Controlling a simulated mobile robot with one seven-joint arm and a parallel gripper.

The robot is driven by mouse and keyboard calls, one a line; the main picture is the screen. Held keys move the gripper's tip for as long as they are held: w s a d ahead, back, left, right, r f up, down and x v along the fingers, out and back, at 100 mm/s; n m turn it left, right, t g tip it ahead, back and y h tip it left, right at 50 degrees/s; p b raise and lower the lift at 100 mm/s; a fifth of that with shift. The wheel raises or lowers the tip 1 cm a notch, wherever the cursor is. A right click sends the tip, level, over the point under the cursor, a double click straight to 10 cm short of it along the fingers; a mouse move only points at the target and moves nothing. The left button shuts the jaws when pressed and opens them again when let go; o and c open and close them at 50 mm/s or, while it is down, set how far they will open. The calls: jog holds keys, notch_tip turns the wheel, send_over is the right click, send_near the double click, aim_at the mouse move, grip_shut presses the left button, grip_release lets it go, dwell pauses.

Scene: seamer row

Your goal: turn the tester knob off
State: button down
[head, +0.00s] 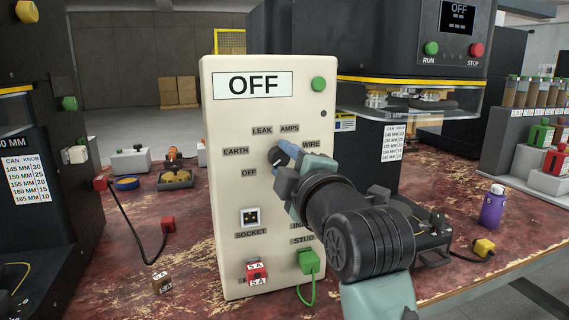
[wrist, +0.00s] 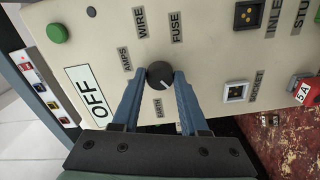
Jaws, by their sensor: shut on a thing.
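The tester (head: 222,200) is a cream upright box whose display (head: 252,85) reads OFF. Its dark round knob (head: 273,156) sits mid-panel, ringed by the labels EARTH, LEAK, AMPS, WIRE and OFF (head: 249,172). My gripper (head: 284,155) reaches the panel from the right with its blue fingers at the knob. In the wrist view the fingers are shut on the knob (wrist: 159,73), one on each side. The knob's white mark (wrist: 165,85) points to the lower right there, towards the side where the OFF label lies. The fingers hide some labels.
A green button (head: 319,84) is at the panel's top right. A green plug (head: 309,261) and a red 5 A piece (head: 257,272) are at its bottom. A purple bottle (head: 492,206) and yellow plug (head: 484,247) stand right on the worn red bench (head: 185,220).

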jog(key=shift+c, duration=2.2)
grip_release()
jog(key=shift+s, duration=0.1)
jog(key=p+v, duration=0.1)
jog(key=v, duration=1.1)
jog(key=shift+s, duration=0.35)
jog(key=shift+d, duration=0.15)
